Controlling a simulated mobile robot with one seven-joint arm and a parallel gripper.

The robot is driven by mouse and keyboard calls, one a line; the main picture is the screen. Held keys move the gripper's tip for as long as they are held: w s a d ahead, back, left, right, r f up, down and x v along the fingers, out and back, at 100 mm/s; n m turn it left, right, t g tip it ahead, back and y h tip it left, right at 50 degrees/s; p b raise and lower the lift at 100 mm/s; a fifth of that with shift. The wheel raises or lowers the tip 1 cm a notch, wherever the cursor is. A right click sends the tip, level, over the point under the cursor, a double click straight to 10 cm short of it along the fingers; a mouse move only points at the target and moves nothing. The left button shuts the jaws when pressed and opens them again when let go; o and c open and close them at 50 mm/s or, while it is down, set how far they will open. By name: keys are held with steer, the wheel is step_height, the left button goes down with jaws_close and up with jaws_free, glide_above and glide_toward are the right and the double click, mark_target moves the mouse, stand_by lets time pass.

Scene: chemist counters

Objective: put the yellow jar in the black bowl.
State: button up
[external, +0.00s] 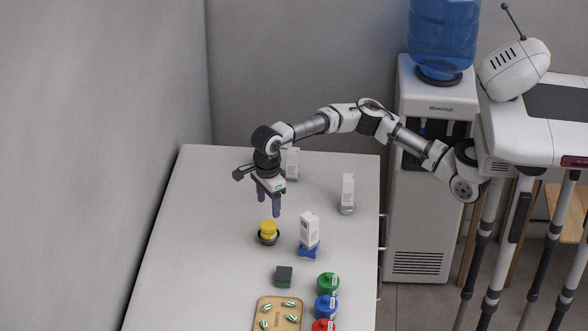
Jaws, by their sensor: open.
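The yellow jar (268,228) sits in the small black bowl (268,239) on the counter, left of the middle. It looks upright, with its top above the bowl's rim. My gripper (268,206) points down just above the jar, its two dark purple fingers apart and nothing visible between them. The fingertips look clear of the jar, though the exact gap is hard to tell from this view.
White boxes stand behind (292,165), at right on a grey base (347,190), and on a blue base (309,231) beside the bowl. Nearer are a dark block (284,276), green (328,285), blue (326,306) and red jars (323,325), and a tray (259,308). The counter's left side is clear.

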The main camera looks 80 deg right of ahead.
step_height(320, 180, up, 4)
steer(key=shift+f, duration=0.15)
steer(key=shift+a, duration=0.1)
